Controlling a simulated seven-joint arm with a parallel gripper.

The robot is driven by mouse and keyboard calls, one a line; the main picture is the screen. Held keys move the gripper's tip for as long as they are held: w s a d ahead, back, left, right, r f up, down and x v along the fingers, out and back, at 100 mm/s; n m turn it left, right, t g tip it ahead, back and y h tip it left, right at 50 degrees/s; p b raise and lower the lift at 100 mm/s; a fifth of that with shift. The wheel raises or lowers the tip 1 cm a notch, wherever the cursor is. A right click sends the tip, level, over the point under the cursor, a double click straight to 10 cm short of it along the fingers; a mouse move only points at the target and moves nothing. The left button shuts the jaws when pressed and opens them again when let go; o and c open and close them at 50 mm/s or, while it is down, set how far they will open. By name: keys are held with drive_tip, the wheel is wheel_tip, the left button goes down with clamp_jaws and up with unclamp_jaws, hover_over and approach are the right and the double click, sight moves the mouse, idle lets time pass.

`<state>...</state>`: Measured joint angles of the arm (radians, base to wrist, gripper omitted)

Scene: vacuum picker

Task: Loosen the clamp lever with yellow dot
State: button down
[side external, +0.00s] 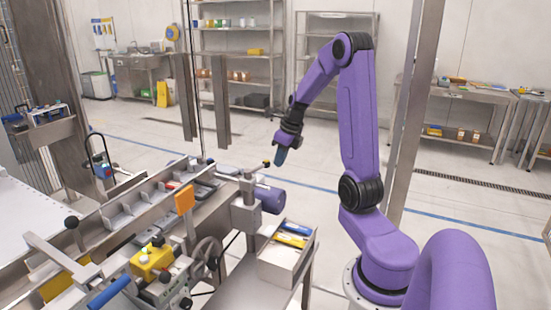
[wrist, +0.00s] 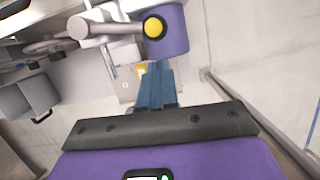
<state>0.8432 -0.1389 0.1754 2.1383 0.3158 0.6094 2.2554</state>
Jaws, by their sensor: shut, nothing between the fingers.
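The clamp lever with the yellow dot (wrist: 153,27) is at the top middle of the wrist view, a grey metal lever whose round end carries the dot. In the side view its small dark and yellow end (side external: 266,163) stands above the machine's right end. My gripper (side external: 281,157) is just right of that end, pointing down, with a small gap between them in the picture. In the wrist view my gripper's blue fingers (wrist: 157,72) are together and empty, below the dot. I cannot tell the height difference.
A purple cylinder (side external: 269,199) lies beneath the lever at the machine's end. A tray (side external: 282,262) with blue and yellow items stands in front of it. A handwheel (side external: 207,255) and an orange plate (side external: 185,198) are left. The floor behind my gripper is clear.

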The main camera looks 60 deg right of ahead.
drive_tip(key=shift+w+f, duration=0.15)
drive_tip(key=shift+w, duration=0.75)
drive_tip(key=shift+d, duration=0.1)
drive_tip(key=shift+w+d+n+y, duration=0.3)
drive_tip(key=shift+w+n, duration=0.3)
drive_tip(key=shift+n, duration=0.2)
drive_tip(key=shift+w+d+n+y, duration=0.2)
drive_tip(key=shift+w+d+n, duration=0.1)
drive_tip(key=shift+w+n, duration=0.4)
drive_tip(key=shift+s, duration=0.1)
